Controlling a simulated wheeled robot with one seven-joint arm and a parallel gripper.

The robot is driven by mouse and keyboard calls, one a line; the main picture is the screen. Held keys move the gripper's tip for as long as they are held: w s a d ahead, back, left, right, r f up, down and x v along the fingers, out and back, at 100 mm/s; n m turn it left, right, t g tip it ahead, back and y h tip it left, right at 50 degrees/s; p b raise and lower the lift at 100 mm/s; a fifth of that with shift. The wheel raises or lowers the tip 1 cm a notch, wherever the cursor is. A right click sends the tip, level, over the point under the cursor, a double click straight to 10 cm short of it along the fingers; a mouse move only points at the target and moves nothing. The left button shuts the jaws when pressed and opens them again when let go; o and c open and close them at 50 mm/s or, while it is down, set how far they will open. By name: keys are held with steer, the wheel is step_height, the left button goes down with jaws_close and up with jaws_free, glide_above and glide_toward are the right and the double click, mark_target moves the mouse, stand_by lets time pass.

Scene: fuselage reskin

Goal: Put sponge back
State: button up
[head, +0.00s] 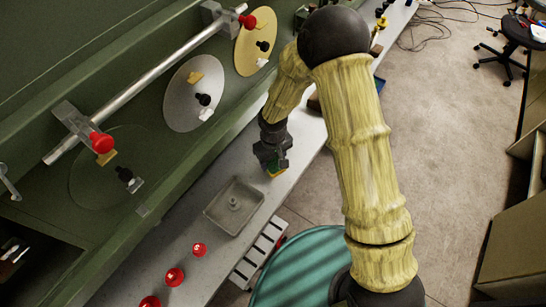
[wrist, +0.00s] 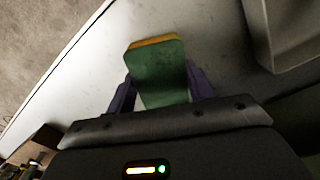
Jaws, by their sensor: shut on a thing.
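A sponge (wrist: 155,72), green with a yellow layer along its far end, is held between the two dark fingers of my gripper (wrist: 158,90) in the wrist view. In the head view my gripper (head: 273,160) is over the grey bench, and a small bit of the sponge (head: 275,171) shows below it. The gripper is shut on the sponge. I cannot tell whether the sponge touches the bench. A shallow grey tray (head: 210,212) with a small post in its middle lies to the left of the gripper.
Red knobs (head: 174,277) stand on the bench at the lower left. A green panel with round discs (head: 180,115) and a metal rail (head: 150,78) rises behind the bench. A slotted white rack (head: 255,255) sits at the bench's front edge, near a teal round surface (head: 300,270).

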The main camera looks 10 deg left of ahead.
mark_target(274, 160)
steer(key=o, duration=0.9)
step_height(274, 160, up, 12)
steer(key=b, duration=0.3)
steer(key=shift+d, duration=0.1)
stand_by(0.7)
steer(key=s+d+r+m+t, duration=0.1)
steer(key=s+d+r+m, duration=0.1)
steer(key=d, duration=0.6)
steer(key=s+d+r+m, duration=0.2)
steer(key=d+m, duration=0.2)
steer(key=d, duration=0.5)
steer(key=s+d+r+m+t, duration=0.1)
steer(key=s+d+r+m, duration=0.1)
steer(key=d, duration=0.6)
steer(key=shift+s+d+r+m+t, duration=0.2)
steer(key=shift+s+r+m+t, duration=0.15)
steer(key=shift+s+m, duration=0.2)
